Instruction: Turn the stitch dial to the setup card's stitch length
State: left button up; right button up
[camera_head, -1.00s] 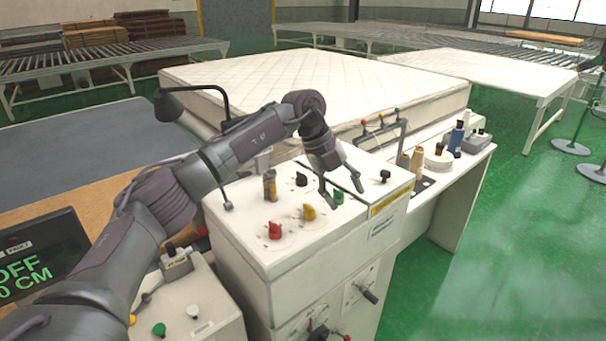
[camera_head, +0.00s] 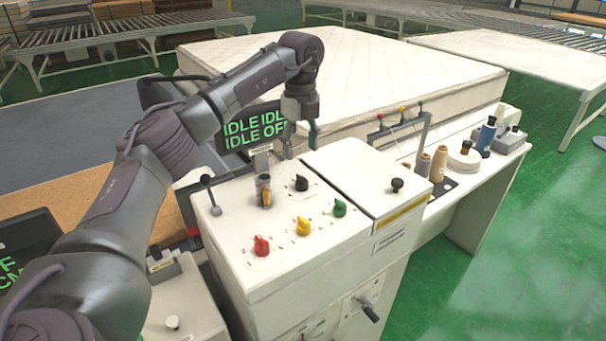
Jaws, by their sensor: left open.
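The white control console has a red knob (camera_head: 261,246), a yellow knob (camera_head: 303,226), a green knob (camera_head: 340,208) and a black knob (camera_head: 302,184) on its top. Another black knob (camera_head: 397,186) sits on the raised right section. Their labels are too small to read, so I cannot tell which is the stitch dial. A small upright placard (camera_head: 261,150) stands at the console's back; its writing is unreadable. My left gripper (camera_head: 302,148) is open and empty, pointing down near the console's back edge, behind the black knob. My right gripper is not in view.
A dark screen (camera_head: 252,128) with green "IDLE" and "OFF" text is partly hidden by my left arm. A lever (camera_head: 210,193) and a small amber-and-black cylinder (camera_head: 265,190) stand on the console. Thread spools (camera_head: 438,163) are to the right. A mattress (camera_head: 350,75) lies behind.

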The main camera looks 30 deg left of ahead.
aim_at(302, 177)
pick_arm(q)
notch_tip(302, 177, down, 4)
jog(key=shift+w+p, duration=0.1)
jog(key=shift+p, duration=0.45)
jog(key=f+p, duration=0.1)
jog(key=f, duration=0.4)
jog(key=shift+w+f, duration=0.1)
jog(key=shift+w, duration=0.1)
jog(key=shift+f+p, duration=0.2)
jog(key=shift+p, duration=0.1)
jog(key=shift+f, duration=0.2)
jog(key=shift+c, duration=0.4)
jog(key=c, duration=0.8)
grip_shut()
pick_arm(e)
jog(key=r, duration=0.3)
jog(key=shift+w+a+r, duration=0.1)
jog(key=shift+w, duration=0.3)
